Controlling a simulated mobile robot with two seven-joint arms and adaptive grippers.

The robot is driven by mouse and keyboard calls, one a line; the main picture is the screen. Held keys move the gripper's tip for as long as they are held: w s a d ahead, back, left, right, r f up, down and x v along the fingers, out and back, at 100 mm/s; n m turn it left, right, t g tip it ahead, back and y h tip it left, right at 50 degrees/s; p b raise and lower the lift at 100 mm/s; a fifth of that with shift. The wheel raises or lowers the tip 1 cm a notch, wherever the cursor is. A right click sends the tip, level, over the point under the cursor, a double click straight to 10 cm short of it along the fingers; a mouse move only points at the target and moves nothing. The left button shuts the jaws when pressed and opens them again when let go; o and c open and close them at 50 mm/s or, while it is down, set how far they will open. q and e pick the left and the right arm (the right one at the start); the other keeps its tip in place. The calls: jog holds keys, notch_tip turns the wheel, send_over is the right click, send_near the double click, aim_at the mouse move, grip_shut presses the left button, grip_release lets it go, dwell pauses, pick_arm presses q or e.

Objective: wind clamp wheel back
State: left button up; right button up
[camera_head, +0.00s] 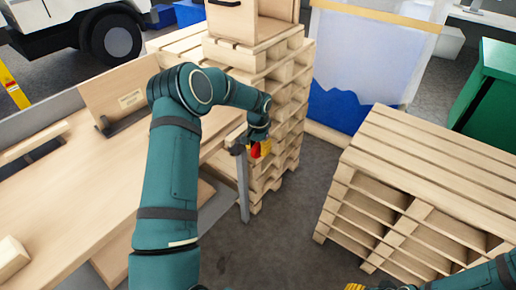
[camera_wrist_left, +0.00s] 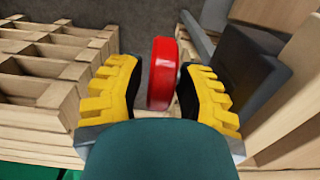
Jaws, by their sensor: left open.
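The red clamp wheel (camera_head: 255,151) is at the table's right edge in the head view, partly hidden by my left gripper (camera_head: 261,148). In the left wrist view the red wheel (camera_wrist_left: 162,75) is seen nearly edge-on between the two yellow fingers of the left gripper (camera_wrist_left: 160,90). The fingers are apart, one on each side of the wheel, with a narrow gap on both sides. The clamp's screw and frame are mostly hidden. Only a bit of my right gripper (camera_head: 355,287) shows at the bottom edge of the head view.
The wooden table (camera_head: 80,205) lies to the left, with a grey leg (camera_head: 242,188) below the wheel. A tall pallet stack (camera_head: 287,110) stands close behind the gripper. Another pallet stack (camera_head: 440,160) stands on the right. Bare floor (camera_head: 275,240) lies between. A dark grey block (camera_wrist_left: 248,70) is beside the right finger.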

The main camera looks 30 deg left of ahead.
pick_arm(q)
grip_shut()
jog(key=shift+s, duration=0.1)
